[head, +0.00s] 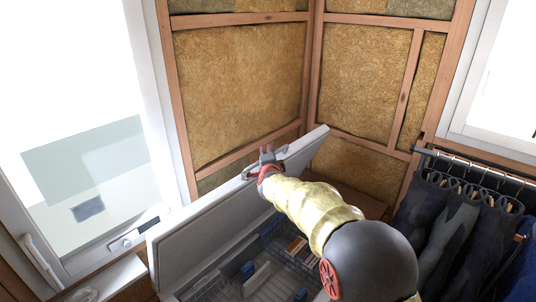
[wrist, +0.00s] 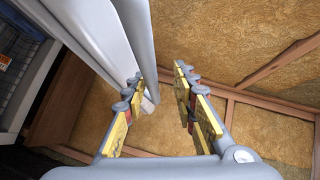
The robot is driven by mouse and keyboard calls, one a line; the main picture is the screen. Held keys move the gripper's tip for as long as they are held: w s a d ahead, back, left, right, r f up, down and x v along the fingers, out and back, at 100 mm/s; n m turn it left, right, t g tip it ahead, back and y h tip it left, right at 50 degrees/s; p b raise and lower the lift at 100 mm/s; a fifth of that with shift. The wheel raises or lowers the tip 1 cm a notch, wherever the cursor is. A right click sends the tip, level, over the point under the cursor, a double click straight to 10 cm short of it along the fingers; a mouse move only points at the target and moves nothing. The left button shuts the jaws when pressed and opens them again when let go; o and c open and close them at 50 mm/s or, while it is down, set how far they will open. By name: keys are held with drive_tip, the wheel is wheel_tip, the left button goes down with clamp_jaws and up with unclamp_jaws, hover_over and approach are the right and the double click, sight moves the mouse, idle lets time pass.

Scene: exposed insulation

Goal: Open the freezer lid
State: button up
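The freezer lid (head: 205,222) is raised and stands steeply tilted above the chest freezer, whose open inside shows below it. In the wrist view the pale lid (wrist: 103,32) runs down the left side, with a rounded grey bar (wrist: 143,45), seemingly its handle or edge, beside it. My gripper (head: 267,155) is at the lid's upper edge in the head view. In the wrist view my gripper's fingers (wrist: 158,80) are spread apart with nothing clamped. The bar lies close to the left finger; I cannot tell whether they touch.
Wire baskets (head: 272,232) and blue items (head: 248,270) are inside the freezer. Framed insulation walls (head: 240,85) meet in a corner behind the lid. A white-framed window (head: 85,140) is at left. Dark clothes (head: 440,220) hang on a rack at right.

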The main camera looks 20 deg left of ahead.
drive_tip(key=v, duration=0.9)
drive_tip(key=shift+s+r, duration=0.2)
drive_tip(key=shift+s, duration=0.15)
drive_tip(key=shift+d, duration=0.1)
drive_tip(key=s+d+f+n+g+b, duration=0.1)
drive_tip(key=s+d+f+n+g, duration=0.1)
drive_tip(key=s+f+n+g, duration=0.95)
drive_tip(key=s+d+f+h+b, duration=0.2)
drive_tip(key=s+d+f+b, duration=0.3)
drive_tip(key=d, duration=0.9)
drive_tip(key=s+d+f+t+h+b, duration=0.1)
drive_tip(key=s+d+f+b, duration=0.5)
drive_tip(key=s+d+b, duration=0.5)
drive_tip(key=s+d+f+t+h+b, duration=0.1)
drive_tip(key=s+d+f+b, duration=0.5)
drive_tip(key=s+d, duration=1)
drive_tip(key=shift+d+h+b, duration=0.8)
drive_tip(key=shift+d+b, duration=0.1)
drive_tip(key=shift+b, duration=0.3)
